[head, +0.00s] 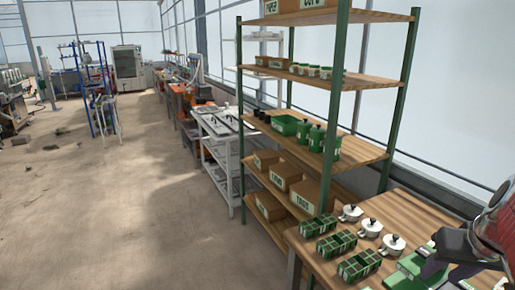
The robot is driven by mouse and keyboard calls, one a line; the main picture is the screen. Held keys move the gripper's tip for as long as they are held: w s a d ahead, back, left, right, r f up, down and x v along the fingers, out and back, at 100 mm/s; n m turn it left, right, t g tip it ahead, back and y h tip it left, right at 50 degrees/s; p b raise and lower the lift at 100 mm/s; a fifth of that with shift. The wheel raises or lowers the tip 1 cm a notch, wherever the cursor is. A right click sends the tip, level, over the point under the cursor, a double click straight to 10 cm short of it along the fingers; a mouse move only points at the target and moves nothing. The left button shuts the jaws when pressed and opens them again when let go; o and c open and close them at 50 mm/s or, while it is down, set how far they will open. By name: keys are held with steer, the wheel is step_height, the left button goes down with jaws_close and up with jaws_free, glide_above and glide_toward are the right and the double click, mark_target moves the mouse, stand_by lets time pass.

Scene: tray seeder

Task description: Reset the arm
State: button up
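Part of my red arm (497,225) shows at the right edge of the head view. My dark gripper (450,256) is in the lower right corner, over the near wooden table. It is above or beside a green and white item (412,266) on that table; I cannot tell whether they touch. The fingertips are small and partly cut off, so whether it is open, shut or holding something is unclear.
The wooden table (395,207) holds green cell trays (337,243) and several white lidded pots (371,228). A tall shelf with green posts (337,95) stands behind it, holding cardboard boxes (284,173) and green containers (317,137). The floor (120,200) at left is mostly open.

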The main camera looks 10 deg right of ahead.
steer(key=w+a+r+n+t+y, duration=0.1)
steer(key=w+a+r+n, duration=0.1)
steer(key=w+a, duration=0.6)
steer(key=s+a+f+n, duration=0.1)
steer(key=s+a+f, duration=0.1)
steer(key=s+a, duration=0.3)
steer(key=s+a+f+n, duration=0.1)
steer(key=s+a+f, duration=0.2)
steer(key=a, duration=1.1)
steer(key=s, duration=0.2)
steer(key=shift+s+f+n+y, duration=0.25)
steer(key=shift+s+n+y, duration=0.05)
steer(key=shift+s, duration=0.05)
steer(key=shift+c, duration=0.6)
steer(key=shift+d, duration=0.1)
